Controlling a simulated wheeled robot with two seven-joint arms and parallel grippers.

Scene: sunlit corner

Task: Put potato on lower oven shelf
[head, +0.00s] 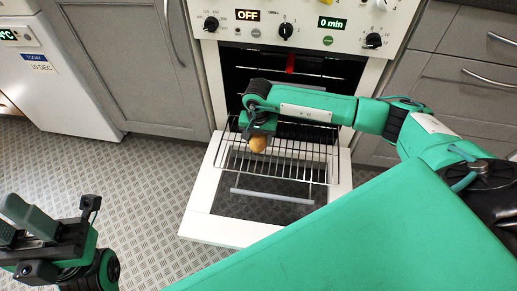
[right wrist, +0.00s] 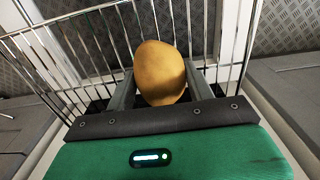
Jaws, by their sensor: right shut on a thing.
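The potato (head: 258,143) is brown-yellow and sits between the fingers of my right gripper (head: 258,138). The right wrist view shows the potato (right wrist: 161,72) with a finger against each side; my right gripper (right wrist: 162,90) is shut on it. A wire oven shelf (head: 300,165) sticks out of the oven over the lowered door, and the potato is over its left part. Whether the potato touches the wires is unclear. The wires also show in the right wrist view (right wrist: 62,62). My left gripper (head: 20,224) is empty at lower left, its fingers apart.
The oven door (head: 200,205) is folded down in front of the oven (head: 290,65). My right forearm covers part of the oven opening. Grey cabinets (head: 125,65) flank the oven, and a white appliance (head: 55,85) stands at far left. The patterned floor (head: 140,180) is clear on the left.

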